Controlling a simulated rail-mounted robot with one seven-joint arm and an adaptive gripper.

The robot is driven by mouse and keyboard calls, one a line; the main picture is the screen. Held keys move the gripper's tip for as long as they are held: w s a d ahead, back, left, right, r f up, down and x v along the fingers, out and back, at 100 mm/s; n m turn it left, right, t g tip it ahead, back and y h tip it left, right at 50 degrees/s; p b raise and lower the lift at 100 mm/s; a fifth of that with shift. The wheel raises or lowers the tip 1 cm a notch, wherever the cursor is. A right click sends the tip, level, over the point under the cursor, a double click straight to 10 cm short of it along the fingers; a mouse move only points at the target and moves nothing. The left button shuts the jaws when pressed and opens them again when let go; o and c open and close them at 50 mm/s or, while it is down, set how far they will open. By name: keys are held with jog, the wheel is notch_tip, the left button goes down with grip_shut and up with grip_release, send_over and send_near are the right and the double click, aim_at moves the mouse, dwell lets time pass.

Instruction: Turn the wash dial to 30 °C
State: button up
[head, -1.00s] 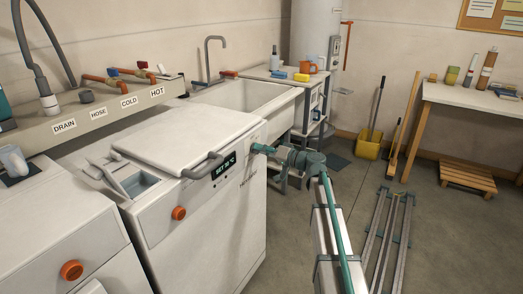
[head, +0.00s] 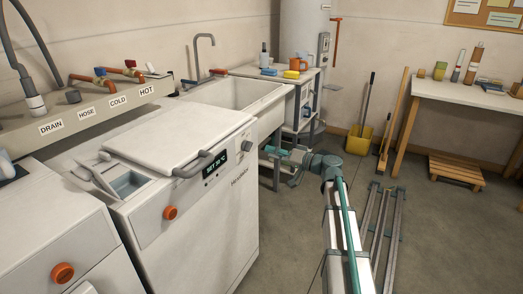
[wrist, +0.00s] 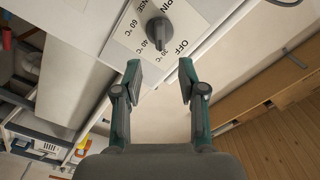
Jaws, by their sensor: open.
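The wash dial (head: 247,146) is a dark knob at the right end of the white washer's (head: 228,190) front panel. In the wrist view the dial (wrist: 158,32) sits on a light plate with temperature marks, RINSE, SPIN and OFF. Its bar points down in the picture, between the 30 °C and OFF marks; the exact setting is hard to tell. The small display (head: 214,165) seems to read SET 30 °C. My gripper (head: 270,153) is just right of the dial, apart from it. In the wrist view my gripper (wrist: 158,70) is open and empty, its fingertips below the dial.
A bar handle (head: 201,163) and an orange knob (head: 170,212) stand out from the washer's front. A sink (head: 235,95) and a shelf cart (head: 300,95) are behind. Grey rails (head: 385,220) run along the floor at right. Open floor lies before the washer.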

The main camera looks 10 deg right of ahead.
jog(key=shift+v, duration=1.5)
